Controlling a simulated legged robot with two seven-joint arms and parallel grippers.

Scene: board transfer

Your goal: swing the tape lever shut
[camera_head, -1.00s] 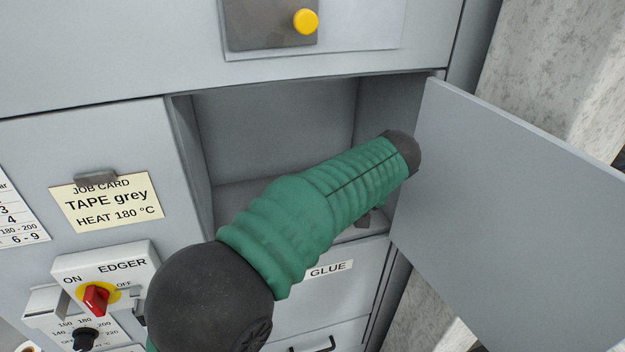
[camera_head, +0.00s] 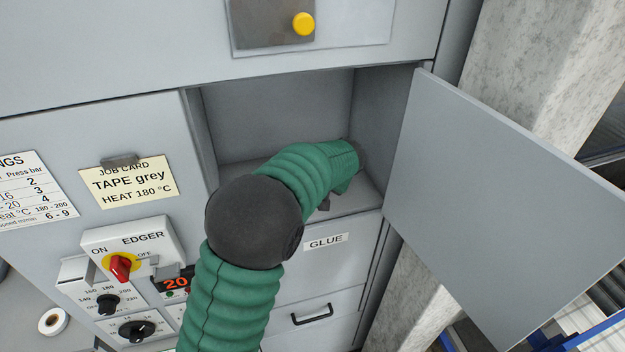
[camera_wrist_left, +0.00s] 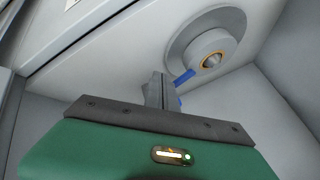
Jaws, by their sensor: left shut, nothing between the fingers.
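The tape lever (camera_wrist_left: 184,77) shows in the left wrist view as a short blue bar beside a round grey hub (camera_wrist_left: 205,40) with an orange ring. My left gripper (camera_wrist_left: 160,88) is shut and empty, its fingers right in front of the lever and hiding part of it. More blue shows just below, beside the fingers. I cannot tell whether the fingers touch the lever. In the head view my green arm reaches into the open compartment (camera_head: 280,110), and its bulk hides the lever, the hub and most of the gripper. My right gripper is out of view.
The compartment's door (camera_head: 500,200) stands wide open at the right. The edger switch box (camera_head: 130,245) with a red knob, the job card (camera_head: 130,180) and a glue drawer (camera_head: 325,255) are on the front near my arm. The compartment's upper back looks clear.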

